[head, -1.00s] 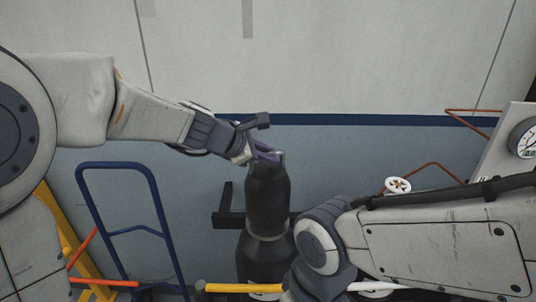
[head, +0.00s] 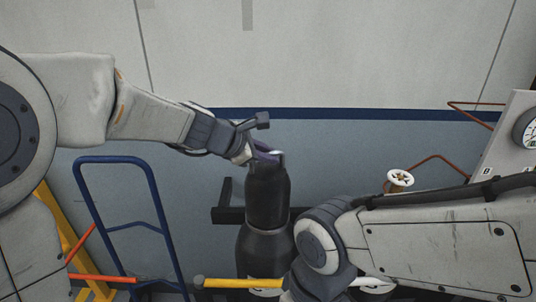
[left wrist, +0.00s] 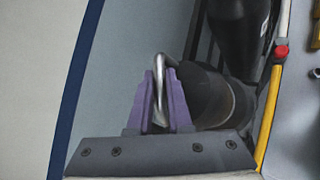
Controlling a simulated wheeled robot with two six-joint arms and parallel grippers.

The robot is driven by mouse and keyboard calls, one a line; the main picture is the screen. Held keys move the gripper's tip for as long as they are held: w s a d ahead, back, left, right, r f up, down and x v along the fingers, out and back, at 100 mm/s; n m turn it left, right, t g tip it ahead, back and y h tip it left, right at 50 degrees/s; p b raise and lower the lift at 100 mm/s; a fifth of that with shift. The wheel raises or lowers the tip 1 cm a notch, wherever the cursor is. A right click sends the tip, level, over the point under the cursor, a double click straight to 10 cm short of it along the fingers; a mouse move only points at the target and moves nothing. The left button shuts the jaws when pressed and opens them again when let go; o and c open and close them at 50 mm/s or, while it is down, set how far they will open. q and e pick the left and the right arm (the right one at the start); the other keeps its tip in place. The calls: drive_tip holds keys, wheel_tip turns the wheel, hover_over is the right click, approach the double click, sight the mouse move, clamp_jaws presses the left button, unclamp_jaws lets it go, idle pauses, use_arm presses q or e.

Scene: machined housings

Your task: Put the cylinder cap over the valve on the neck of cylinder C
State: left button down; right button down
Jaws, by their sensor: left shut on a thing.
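My left gripper (head: 262,154) is shut on the metal loop at the top of the dark cylinder cap (head: 267,195). In the left wrist view its purple fingers (left wrist: 160,103) pinch the bright loop (left wrist: 160,68), and the cap (left wrist: 205,98) shows just beyond them. In the head view the cap looks upright, with its lower rim at the shoulder of a dark gas cylinder (head: 264,252). The valve and neck are hidden. I cannot tell whether the rim touches the cylinder, nor read its letter. My right gripper is out of view below my right forearm.
A blue hand-truck frame (head: 158,203) and yellow frame (head: 62,225) stand at the left. A dark wall bracket (head: 228,215) is behind the cap. A gauge panel (head: 508,148), copper pipes and a white round handwheel (head: 400,178) are at the right. A yellow bar (head: 240,284) crosses low in front.

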use_arm(q)
drive_tip(key=shift+f, duration=0.15)
drive_tip(key=c, duration=0.8)
unclamp_jaws()
drive_tip(key=shift+o, duration=0.2)
drive_tip(key=shift+f, duration=0.15)
drive_tip(key=shift+s, duration=0.1)
drive_tip(key=v, duration=1)
drive_tip(key=shift+r, duration=0.25)
drive_tip(key=shift+s, duration=0.1)
